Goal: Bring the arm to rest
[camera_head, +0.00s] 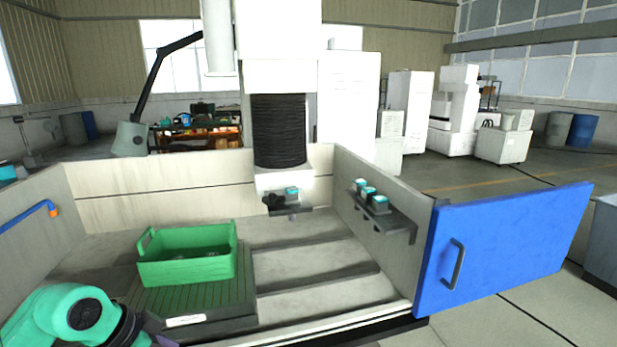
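My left arm comes in at the lower left corner, with a green and black joint and a dark link running down to the bottom edge. Its gripper lies outside the picture, so I cannot see its fingers or anything they might hold. The visible arm part is in front of a green open-topped bin (187,269), at its lower left. The bin stands upright on a dark green slatted platform (200,298) inside the machine's work area, with some dark contents at its bottom that are hard to make out. My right arm and gripper are not in view.
A blue door (505,247) with a dark handle stands swung open at the right. A shelf (385,218) on the right inner wall carries several small teal-topped blocks. The machine head (280,130) hangs above the bed. Bare grey bed (320,270) lies right of the bin.

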